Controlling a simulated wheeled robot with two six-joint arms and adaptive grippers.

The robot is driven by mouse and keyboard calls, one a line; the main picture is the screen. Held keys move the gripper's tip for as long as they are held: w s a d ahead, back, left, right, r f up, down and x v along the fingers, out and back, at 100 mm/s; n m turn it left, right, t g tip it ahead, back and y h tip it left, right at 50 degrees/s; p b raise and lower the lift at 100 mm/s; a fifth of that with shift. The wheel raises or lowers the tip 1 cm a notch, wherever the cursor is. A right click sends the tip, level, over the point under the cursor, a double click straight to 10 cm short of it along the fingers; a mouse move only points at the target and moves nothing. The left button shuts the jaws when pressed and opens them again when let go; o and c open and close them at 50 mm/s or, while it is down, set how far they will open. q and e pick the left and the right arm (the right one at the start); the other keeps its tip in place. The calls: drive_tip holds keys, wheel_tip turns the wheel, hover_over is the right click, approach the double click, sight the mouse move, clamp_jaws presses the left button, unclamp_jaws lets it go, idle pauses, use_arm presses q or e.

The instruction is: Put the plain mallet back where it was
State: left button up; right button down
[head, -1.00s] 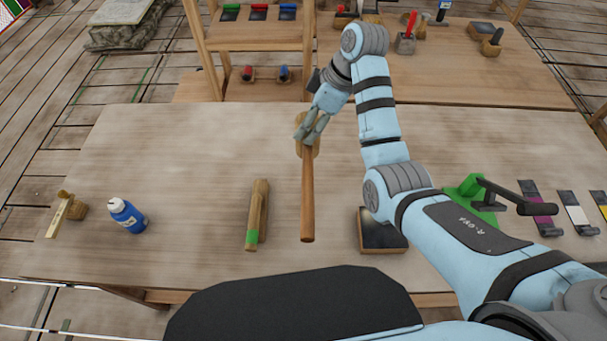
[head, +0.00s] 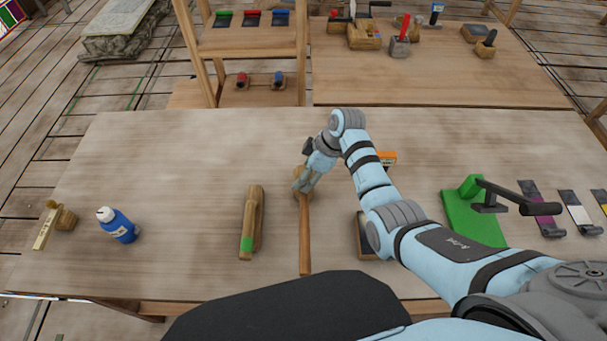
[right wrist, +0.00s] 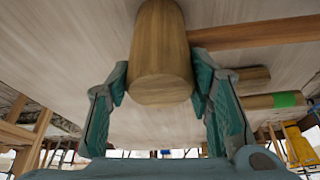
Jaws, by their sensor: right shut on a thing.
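The plain mallet (head: 305,240) is in my right gripper (head: 301,184), over the middle of the table in the head view. Its bare wooden handle points toward the near edge. Its head is mostly hidden by the fingers there. In the right wrist view, the fingers are on either side of the round wooden mallet head (right wrist: 161,60), and the handle runs off to the right. I cannot tell whether the mallet touches the table. A second mallet, with a green band (head: 251,222), lies to its left, apart from it. My left gripper is out of view.
A blue bottle (head: 117,225) and a small wooden block piece (head: 62,217) stand at the left. A dark-topped tray (head: 366,238) is right of the handle, partly behind my arm. An orange box (head: 387,157) and a green stand (head: 468,215) are farther right. The table's back left is clear.

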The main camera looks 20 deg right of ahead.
drive_tip(key=shift+w, duration=0.1)
drive_tip(key=c, duration=0.8)
unclamp_jaws()
drive_tip(key=shift+a, duration=0.1)
drive_tip(key=shift+r, duration=0.45)
drive_tip(key=p+v, duration=0.1)
drive_tip(key=v, duration=1)
drive_tip(key=shift+r, duration=0.15)
